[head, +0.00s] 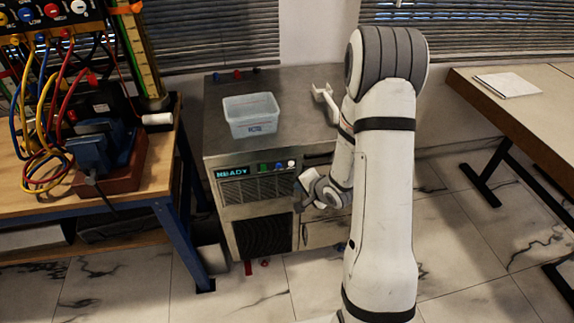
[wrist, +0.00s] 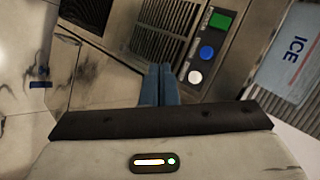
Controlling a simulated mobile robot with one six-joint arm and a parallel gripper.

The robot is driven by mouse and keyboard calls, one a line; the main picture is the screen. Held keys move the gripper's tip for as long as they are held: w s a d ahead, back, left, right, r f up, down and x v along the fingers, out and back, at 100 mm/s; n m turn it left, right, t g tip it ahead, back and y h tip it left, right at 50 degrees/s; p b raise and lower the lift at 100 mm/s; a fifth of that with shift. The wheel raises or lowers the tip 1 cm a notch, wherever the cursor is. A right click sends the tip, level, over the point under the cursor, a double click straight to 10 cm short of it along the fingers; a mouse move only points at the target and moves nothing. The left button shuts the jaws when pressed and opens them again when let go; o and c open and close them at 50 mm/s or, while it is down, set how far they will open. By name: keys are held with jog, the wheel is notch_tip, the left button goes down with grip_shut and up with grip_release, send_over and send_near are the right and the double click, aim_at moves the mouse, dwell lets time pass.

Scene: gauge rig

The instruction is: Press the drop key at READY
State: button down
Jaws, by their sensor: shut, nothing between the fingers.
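The ice machine (head: 214,140) is a steel cabinet in the head view. Its display (head: 231,172) reads READY in cyan. To the right of the display is a row of keys: a green key (head: 262,167), a blue key (head: 278,166) and a white key (head: 291,163). The wrist view shows a square green key (wrist: 221,20), a round blue key (wrist: 207,52) and a round white key (wrist: 195,77); their small labels are too blurred to read. My gripper (wrist: 160,68) is shut and empty, its blue fingertips beside the white key, apart from it in the picture.
A clear tub (head: 252,127) marked ICE stands on the machine's top, with a white scoop-like item (head: 324,103) to its right. A wooden bench (head: 100,200) with cables and a blue vise stands at left. A table (head: 530,110) stands at right.

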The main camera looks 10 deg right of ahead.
aim_at(291, 164)
jog(key=w+p, duration=0.1)
jog(key=w, duration=0.5)
jog(key=shift+w, duration=0.4)
jog(key=shift+p, duration=0.3)
dwell(1.4)
jog(key=shift+w, duration=0.4)
jog(key=shift+w+p, duration=0.4)
jog(key=shift+p, duration=0.1)
dwell(0.4)
jog(key=shift+s, duration=0.85)
